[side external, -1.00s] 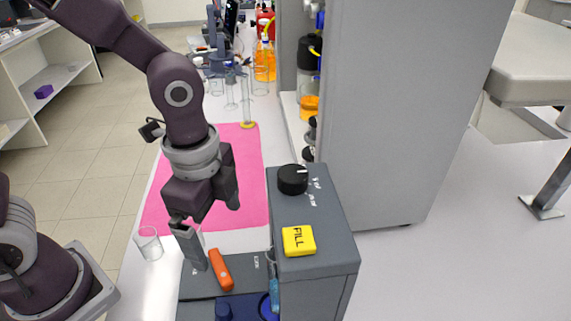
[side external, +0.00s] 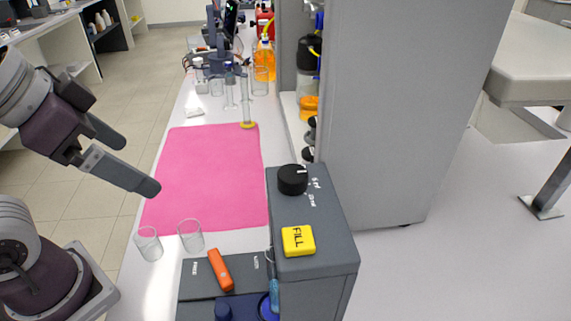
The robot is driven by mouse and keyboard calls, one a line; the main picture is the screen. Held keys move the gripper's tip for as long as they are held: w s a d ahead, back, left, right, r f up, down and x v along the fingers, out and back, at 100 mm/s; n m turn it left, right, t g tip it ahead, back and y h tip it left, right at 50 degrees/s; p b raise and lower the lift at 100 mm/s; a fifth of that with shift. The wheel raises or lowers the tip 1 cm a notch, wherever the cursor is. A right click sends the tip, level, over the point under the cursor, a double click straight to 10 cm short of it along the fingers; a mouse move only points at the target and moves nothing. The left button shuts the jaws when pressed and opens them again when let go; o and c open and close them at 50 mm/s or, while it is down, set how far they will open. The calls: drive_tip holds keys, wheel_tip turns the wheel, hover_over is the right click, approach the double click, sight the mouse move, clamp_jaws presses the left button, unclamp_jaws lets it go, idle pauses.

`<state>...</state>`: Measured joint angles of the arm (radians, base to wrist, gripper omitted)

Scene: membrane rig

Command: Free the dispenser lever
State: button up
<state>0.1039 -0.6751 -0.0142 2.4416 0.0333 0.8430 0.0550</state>
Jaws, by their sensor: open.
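The dispenser is a dark grey box (side external: 318,262) with a black knob (side external: 292,179) and a yellow FILL button (side external: 298,240) on top. A short orange handle (side external: 220,270), which looks like the lever, lies tilted over the dark panel at the box's left. A thin tool-like piece with a blue handle (side external: 274,294) sits between the panel and the box; I cannot tell whether it touches the lever. My gripper (side external: 141,162) is open and empty at the left, above the edge of the bench and well apart from the handle.
Glass cylinders and an orange bottle (side external: 264,62) stand at the back. A tall grey cabinet (side external: 405,120) blocks the right.

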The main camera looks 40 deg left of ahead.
drive_tip(key=w+d+r+m+h, duration=0.1)
drive_tip(key=w+d+r+m, duration=0.1)
drive_tip(key=d+m, duration=0.2)
drive_tip(key=w+d+r+m+h, duration=0.1)
drive_tip(key=d+m, duration=0.4)
drive_tip(key=d, duration=0.6)
drive_tip(key=w+d+r+m+t+h, duration=0.1)
drive_tip(key=w+d+r+m+h, duration=0.1)
drive_tip(key=d+m, duration=0.3)
drive_tip(key=shift+w+d+r+h, duration=0.2)
drive_tip(key=shift+d+h, duration=0.15)
drive_tip(key=shift+d, duration=0.35)
drive_tip(key=shift+w+d+r+h, duration=0.15)
drive_tip(key=shift+d+h, duration=0.2)
drive_tip(key=shift+d, duration=0.3)
drive_tip(key=shift+c, duration=0.4)
